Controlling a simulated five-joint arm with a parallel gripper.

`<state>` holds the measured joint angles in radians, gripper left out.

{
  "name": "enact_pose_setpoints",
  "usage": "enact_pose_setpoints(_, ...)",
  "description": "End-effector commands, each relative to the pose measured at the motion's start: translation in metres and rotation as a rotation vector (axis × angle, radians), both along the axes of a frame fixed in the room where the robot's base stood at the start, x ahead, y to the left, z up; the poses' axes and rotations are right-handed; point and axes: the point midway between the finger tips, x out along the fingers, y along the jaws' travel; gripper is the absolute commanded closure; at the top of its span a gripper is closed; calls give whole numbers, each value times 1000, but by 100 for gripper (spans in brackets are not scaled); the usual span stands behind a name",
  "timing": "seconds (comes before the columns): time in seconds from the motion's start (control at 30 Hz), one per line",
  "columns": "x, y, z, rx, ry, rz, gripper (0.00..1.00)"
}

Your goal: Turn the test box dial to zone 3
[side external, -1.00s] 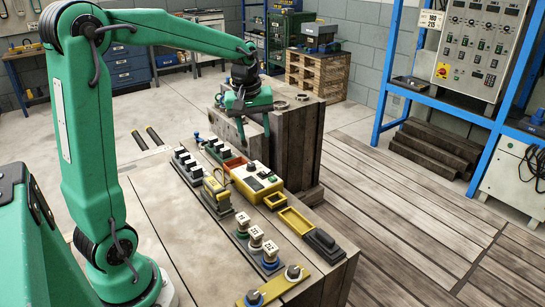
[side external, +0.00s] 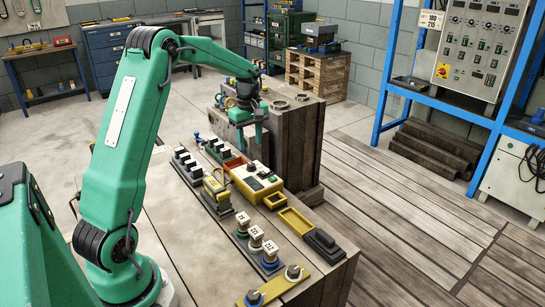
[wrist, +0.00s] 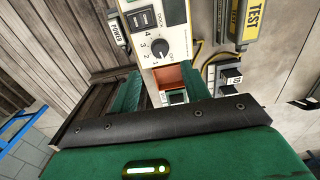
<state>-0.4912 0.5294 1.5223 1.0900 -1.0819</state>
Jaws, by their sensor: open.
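The test box (side external: 266,190), yellow with a pale top panel, stands on the bench in the side view. In the wrist view its panel (wrist: 144,20) is at the top centre. The dark dial (wrist: 160,48) sits there, with OFF and the numbers 1 to 4 around it. I cannot read its pointer clearly. My gripper (side external: 258,148) is above the far end of the box in the side view. In the wrist view my open gripper (wrist: 160,88) has its two green fingers spread apart, just below the dial in the picture, with nothing between them gripped.
A yellow TEST-labelled unit (wrist: 250,22) is right of the box in the wrist view. An orange-red tray (side external: 234,161) lies beside the box. Tall dark timber blocks (side external: 300,145) stand close behind. Labelled pegs (side external: 256,237) and a yellow tray (side external: 296,220) are nearer the camera.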

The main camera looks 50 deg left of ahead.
Motion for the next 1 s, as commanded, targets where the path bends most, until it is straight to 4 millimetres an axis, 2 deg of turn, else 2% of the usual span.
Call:
enact_pose_setpoints(0.27, 0, 0, -17, -1, 2, -2, 53)
enact_pose_setpoints(0.7, 0, -1, -67, -1, 2, -2, 53)
enact_pose_setpoints(1.0, 0, -1, -77, 0, 0, -3, 53)
